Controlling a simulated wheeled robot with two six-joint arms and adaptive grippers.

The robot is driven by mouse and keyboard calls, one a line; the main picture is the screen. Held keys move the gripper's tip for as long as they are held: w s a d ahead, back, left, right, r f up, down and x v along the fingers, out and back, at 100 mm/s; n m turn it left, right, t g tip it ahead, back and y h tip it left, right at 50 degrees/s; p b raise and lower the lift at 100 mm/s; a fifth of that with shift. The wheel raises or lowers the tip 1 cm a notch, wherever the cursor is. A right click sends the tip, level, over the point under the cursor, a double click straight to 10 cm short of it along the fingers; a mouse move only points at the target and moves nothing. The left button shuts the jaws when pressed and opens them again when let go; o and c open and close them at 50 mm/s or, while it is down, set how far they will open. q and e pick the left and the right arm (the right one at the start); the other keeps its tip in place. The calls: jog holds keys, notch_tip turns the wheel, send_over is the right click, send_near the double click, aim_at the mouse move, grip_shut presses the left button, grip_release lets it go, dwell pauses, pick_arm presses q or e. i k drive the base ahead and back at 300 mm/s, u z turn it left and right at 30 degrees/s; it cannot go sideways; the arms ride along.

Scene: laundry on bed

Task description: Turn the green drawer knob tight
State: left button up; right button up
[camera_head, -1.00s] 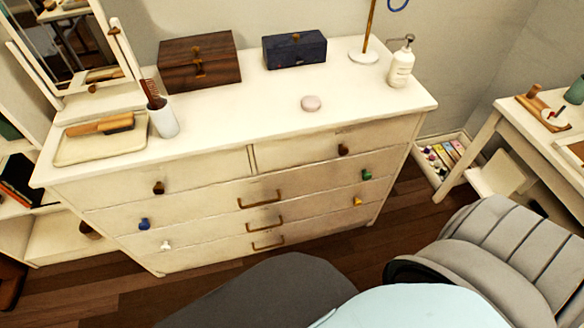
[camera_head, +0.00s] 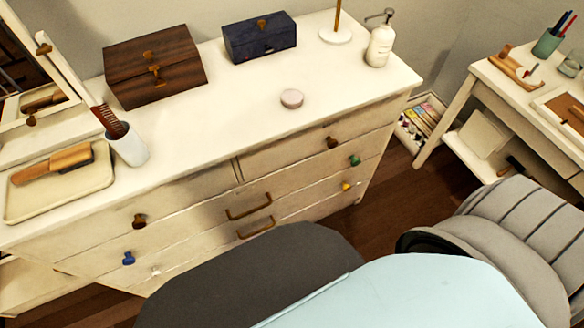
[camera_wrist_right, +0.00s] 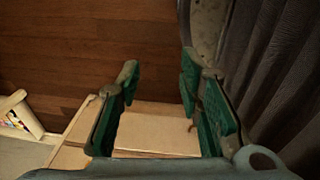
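The green drawer knob (camera_head: 355,160) sits near the right end of a drawer front on the white dresser (camera_head: 215,150). A yellow knob (camera_head: 346,186) is below it and a brown knob (camera_head: 332,142) is above it. My right gripper (camera_wrist_right: 158,85) shows in the right wrist view with its green-padded fingers wide apart. Nothing is between the fingers; wooden floor and a pale furniture surface lie beyond them. The green knob is not seen in the wrist view. My left gripper is not in the head view.
On the dresser top stand a wooden box (camera_head: 153,66), a dark blue box (camera_head: 261,38), a soap dispenser (camera_head: 380,45), a cup with a comb (camera_head: 128,146) and a tray (camera_head: 60,194). A side table (camera_head: 500,85) stands at the right. Floor shows between them.

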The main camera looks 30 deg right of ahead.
aim_at(355, 162)
jog(key=z, duration=1.35)
jog(key=k, duration=0.4)
jog(key=z, duration=0.2)
jog(key=i, duration=0.5)
jog(key=k, duration=1.1)
jog(key=z, duration=0.7)
jog(key=i, duration=1.05)
jog(key=u, duration=1)
jog(key=i, duration=0.45)
jog(key=u, duration=0.45)
